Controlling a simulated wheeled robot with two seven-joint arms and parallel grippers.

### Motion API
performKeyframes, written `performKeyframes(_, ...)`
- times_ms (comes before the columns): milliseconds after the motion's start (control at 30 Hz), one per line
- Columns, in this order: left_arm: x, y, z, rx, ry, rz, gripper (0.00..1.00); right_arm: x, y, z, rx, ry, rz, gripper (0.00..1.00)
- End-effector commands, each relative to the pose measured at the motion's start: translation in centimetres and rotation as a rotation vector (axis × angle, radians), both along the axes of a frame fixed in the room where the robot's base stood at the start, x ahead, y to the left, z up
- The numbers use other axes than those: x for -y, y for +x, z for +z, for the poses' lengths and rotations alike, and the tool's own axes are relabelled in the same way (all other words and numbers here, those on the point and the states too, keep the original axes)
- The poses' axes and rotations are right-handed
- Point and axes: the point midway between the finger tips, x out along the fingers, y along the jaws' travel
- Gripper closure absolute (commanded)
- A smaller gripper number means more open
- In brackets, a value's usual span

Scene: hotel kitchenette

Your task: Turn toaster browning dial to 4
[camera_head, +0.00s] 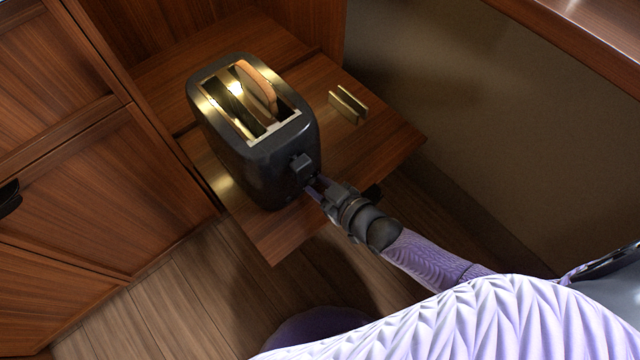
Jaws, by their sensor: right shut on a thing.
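The toaster (252,160) is dark with a bright metal top and stands on a wooden shelf. A slice of bread (258,88) sticks up from one slot. Its dark lever (301,164) is on the end facing my right arm. My right gripper (314,187) reaches that end just below the lever and is shut on the browning dial. The fingers hide the dial, so its number and pointer cannot be read. My left gripper is not in view.
The wooden shelf (396,137) has free room right of the toaster, around a small brass-coloured holder (347,104). Wooden cabinet doors (95,190) with a dark handle (9,198) stand at left. A wooden ledge (590,40) crosses the upper right corner.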

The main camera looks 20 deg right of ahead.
Motion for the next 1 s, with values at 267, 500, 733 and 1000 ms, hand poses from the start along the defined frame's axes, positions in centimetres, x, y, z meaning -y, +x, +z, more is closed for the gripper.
performKeyframes(267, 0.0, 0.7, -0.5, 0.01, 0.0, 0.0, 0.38, 0.0, 0.0, -0.2, -0.045, 0.115, 0.002, 1.0)
performKeyframes(500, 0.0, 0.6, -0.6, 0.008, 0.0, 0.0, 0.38, 0.1, 0.0, -0.1, -0.06, 0.157, 0.0, 1.0)
performKeyframes(733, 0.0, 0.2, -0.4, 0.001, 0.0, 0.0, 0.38, 0.1, 0.0, -0.1, -0.062, 0.163, 0.0, 1.0)
performKeyframes(1000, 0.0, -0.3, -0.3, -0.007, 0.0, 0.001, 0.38, 0.1, 0.0, -0.1, -0.061, 0.163, 0.001, 0.49)
